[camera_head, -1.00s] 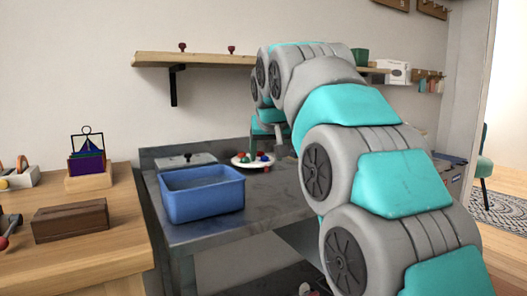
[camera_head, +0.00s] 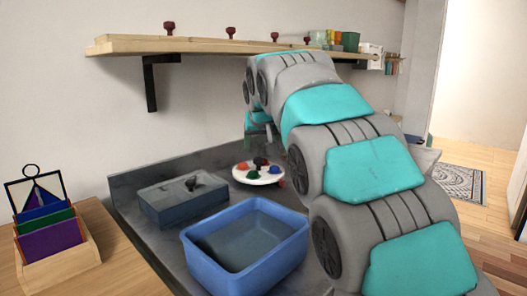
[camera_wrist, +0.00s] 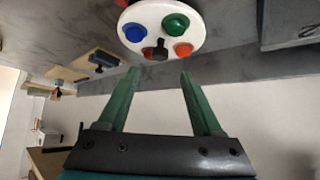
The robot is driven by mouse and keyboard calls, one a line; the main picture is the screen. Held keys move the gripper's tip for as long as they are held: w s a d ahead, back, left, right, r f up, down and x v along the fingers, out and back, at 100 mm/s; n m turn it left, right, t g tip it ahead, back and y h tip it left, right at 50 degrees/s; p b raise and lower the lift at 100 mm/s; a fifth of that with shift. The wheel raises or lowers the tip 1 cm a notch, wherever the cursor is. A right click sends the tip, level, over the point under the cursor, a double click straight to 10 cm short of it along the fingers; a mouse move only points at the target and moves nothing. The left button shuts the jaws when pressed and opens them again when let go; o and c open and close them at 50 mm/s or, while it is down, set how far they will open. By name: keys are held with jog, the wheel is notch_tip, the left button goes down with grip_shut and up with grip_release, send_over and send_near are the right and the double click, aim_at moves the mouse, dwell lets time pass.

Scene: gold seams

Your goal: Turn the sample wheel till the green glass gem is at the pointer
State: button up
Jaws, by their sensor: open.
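The sample wheel (camera_head: 258,179) is a white disc on the grey bench, with a black knob (camera_head: 260,162) and coloured gems. In the wrist view the wheel (camera_wrist: 160,12) shows the green gem (camera_wrist: 176,23), a blue gem (camera_wrist: 134,32) and two orange-red gems, with the black knob (camera_wrist: 159,49) between the orange-red ones. A small red piece (camera_head: 282,182) sits at the wheel's right edge; I cannot tell if it is the pointer. My gripper (camera_wrist: 158,78) is open and empty, apart from the wheel. In the head view it is mostly hidden by my arm.
A blue bin (camera_head: 245,238) stands at the bench's front, and a grey lidded box (camera_head: 184,200) lies left of the wheel. A wooden shelf (camera_head: 200,46) runs above on the wall. A wooden table with a panel holder (camera_head: 55,238) is at the left.

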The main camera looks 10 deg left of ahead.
aim_at(258, 159)
jog(key=x, duration=0.7)
jog(key=shift+w+f+p, duration=0.15)
jog(key=shift+f+p, duration=0.05)
jog(key=shift+p, duration=0.2)
jog(key=shift+c, duration=0.4)
grip_shut()
dwell(0.6)
